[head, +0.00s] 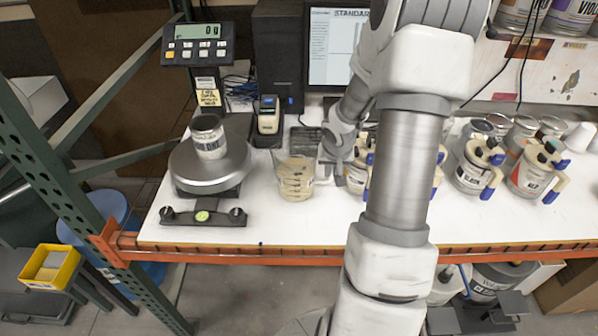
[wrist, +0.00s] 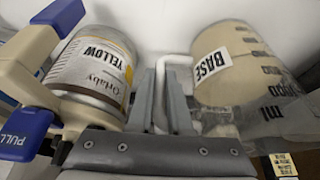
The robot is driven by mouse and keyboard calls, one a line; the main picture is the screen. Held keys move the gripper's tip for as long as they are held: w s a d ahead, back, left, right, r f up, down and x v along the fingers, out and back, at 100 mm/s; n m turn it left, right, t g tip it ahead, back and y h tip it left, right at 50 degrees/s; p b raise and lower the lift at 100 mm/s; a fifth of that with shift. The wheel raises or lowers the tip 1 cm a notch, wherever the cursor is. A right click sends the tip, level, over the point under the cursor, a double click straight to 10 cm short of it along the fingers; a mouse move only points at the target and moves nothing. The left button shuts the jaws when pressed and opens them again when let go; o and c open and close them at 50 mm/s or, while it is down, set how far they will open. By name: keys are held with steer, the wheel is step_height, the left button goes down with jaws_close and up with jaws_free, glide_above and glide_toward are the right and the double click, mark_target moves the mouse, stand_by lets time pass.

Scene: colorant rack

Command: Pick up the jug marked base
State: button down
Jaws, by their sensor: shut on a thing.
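The jug marked BASE (head: 295,180) is clear with beige contents and a measuring scale. It is upright at the middle of the white bench, and I cannot tell whether it touches the top. My gripper (wrist: 160,88) is shut on this handle. In the head view my gripper (head: 338,172) is just right of the jug, partly hidden by my arm.
A can marked YELLOW (wrist: 92,68) with a blue-tipped dispenser stands close left of my fingers in the wrist view. Similar cans (head: 472,176) stand at the right. A scale (head: 208,172) holding a can (head: 208,136) is at the left, its display (head: 197,44) reading 0 g.

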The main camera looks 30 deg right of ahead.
steer(key=shift+r, duration=0.25)
stand_by(0.3)
